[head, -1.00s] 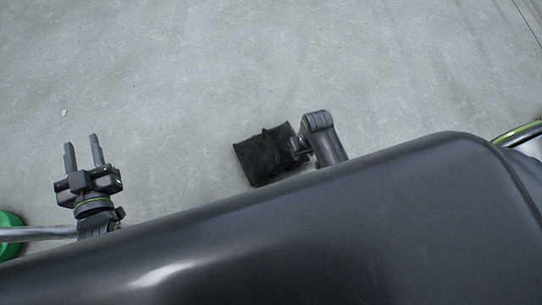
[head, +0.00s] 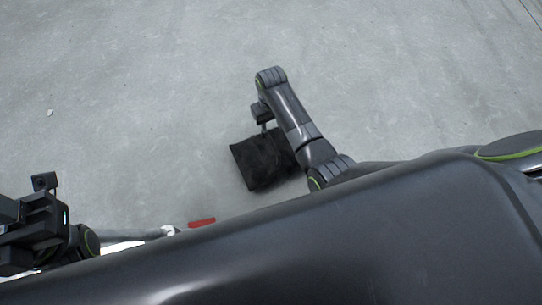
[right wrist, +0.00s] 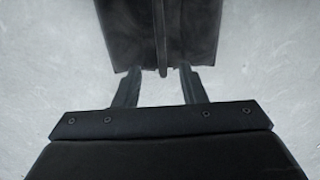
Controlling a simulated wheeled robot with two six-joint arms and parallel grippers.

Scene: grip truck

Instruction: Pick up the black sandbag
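The black sandbag (head: 262,162) lies on the grey floor near the middle of the head view, partly covered by my right arm. In the right wrist view the sandbag (right wrist: 190,35) fills the top middle, with a narrow strap hanging down its centre. My right gripper (right wrist: 157,72) is open there. Its two fingers are apart at the bag's lower edge, one each side of the strap, and nothing is clamped.
A small red object (head: 201,222) shows beside my body's edge at the lower left. The concrete floor (head: 150,90) around and beyond the bag is clear, apart from a small pale speck (head: 50,113) at the left.

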